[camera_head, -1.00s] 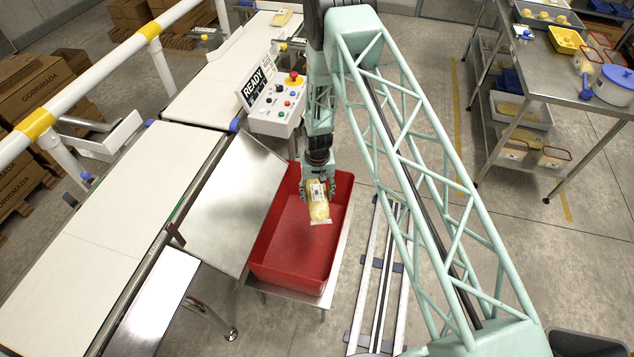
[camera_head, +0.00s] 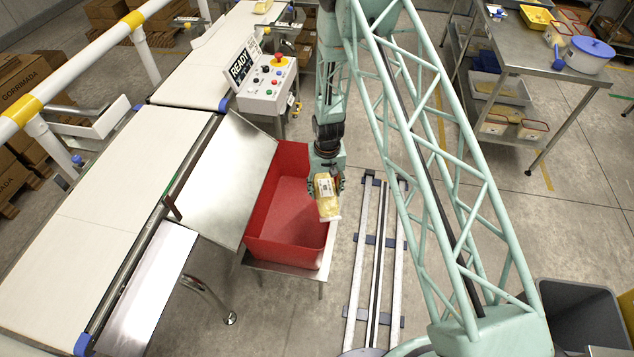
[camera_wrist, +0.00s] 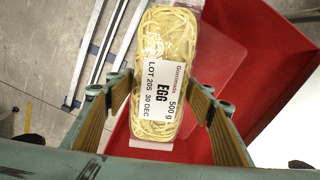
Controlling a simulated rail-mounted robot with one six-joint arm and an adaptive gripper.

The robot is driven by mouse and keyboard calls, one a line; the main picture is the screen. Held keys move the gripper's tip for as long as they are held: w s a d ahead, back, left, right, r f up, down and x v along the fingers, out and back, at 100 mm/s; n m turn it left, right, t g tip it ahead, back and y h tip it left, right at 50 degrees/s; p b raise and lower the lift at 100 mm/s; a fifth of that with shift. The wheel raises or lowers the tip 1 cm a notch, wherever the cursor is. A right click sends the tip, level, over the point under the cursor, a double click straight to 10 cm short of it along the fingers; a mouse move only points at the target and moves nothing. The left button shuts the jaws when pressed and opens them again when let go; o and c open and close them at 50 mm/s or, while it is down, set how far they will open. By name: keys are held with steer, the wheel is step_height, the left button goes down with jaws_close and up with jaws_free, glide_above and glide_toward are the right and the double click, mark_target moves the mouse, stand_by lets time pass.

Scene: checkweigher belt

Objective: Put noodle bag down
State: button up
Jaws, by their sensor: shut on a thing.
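The noodle bag (camera_head: 327,198) is a clear pack of yellow noodles with a white label. My gripper (camera_head: 326,180) is shut on it and holds it at the right edge of the red bin (camera_head: 262,247), above the rim. In the wrist view the noodle bag (camera_wrist: 165,75) lies between the two fingers of my gripper (camera_wrist: 165,108), its label reading EGG 500 g, LOT 205, 30 DEC. The red bin (camera_wrist: 235,65) shows below and to the right of the bag there.
A metal chute plate (camera_head: 215,180) slopes beside the bin from the white conveyor belt (camera_head: 95,215). A control box reading READY (camera_head: 266,85) stands behind. Floor rails (camera_head: 375,265) lie right of the bin. A steel table (camera_head: 540,50) and a grey bin (camera_head: 580,315) are further right.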

steer(key=s+d+f+m+b, duration=0.1)
steer(key=s+d+f+b, duration=0.1)
steer(key=s+d+b, duration=0.7)
steer(key=d+b, duration=0.4)
steer(key=shift+s+f, duration=0.3)
steer(key=shift+f, duration=0.05)
steer(key=shift+d, duration=0.1)
steer(key=shift+d, duration=0.1)
